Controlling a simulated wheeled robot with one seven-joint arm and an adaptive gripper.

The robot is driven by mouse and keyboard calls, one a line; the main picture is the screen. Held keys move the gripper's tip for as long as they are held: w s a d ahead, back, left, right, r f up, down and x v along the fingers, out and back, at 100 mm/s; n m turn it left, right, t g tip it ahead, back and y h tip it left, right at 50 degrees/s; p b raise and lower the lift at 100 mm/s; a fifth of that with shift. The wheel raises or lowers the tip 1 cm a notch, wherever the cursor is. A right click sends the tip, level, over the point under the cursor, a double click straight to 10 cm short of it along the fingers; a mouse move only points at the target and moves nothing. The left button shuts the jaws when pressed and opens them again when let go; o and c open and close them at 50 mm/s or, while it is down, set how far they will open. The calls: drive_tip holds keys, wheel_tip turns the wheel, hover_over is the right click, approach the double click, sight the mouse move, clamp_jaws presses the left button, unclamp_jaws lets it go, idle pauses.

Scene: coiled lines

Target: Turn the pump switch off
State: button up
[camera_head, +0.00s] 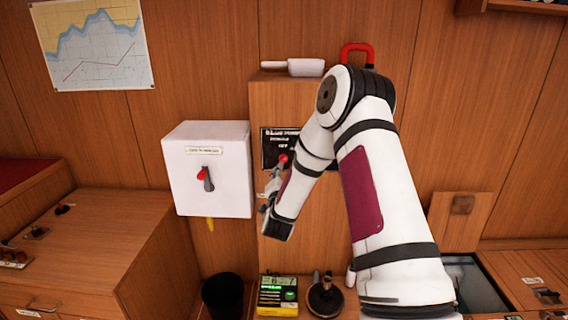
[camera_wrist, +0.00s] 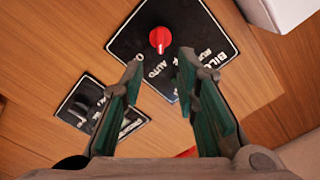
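The pump switch is a red round knob (camera_wrist: 160,39) on a black panel (camera_wrist: 203,32) with white lettering; "BIL" and "AUTO" are readable in the wrist view. In the head view the knob (camera_head: 282,158) shows on the black panel (camera_head: 270,150) on the front of a wooden column, partly behind my arm. My gripper (camera_wrist: 160,62) is open and empty. Its fingers point at the panel, and the knob appears beyond the fingertips, between them. No contact with the knob is visible. In the head view my gripper (camera_head: 273,183) is just below the knob.
A white box (camera_head: 230,180) with a red-tipped lever (camera_head: 204,174) is on the wall to the left. A second black plate (camera_wrist: 128,124) lies beside the pump panel in the wrist view. A black bin (camera_head: 222,296) and a yellow device (camera_head: 278,308) stand below.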

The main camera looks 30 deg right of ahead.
sight(284, 160)
drive_tip(key=x, duration=0.9)
drive_tip(key=shift+c, duration=0.3)
drive_tip(key=shift+s, duration=0.1)
clamp_jaws()
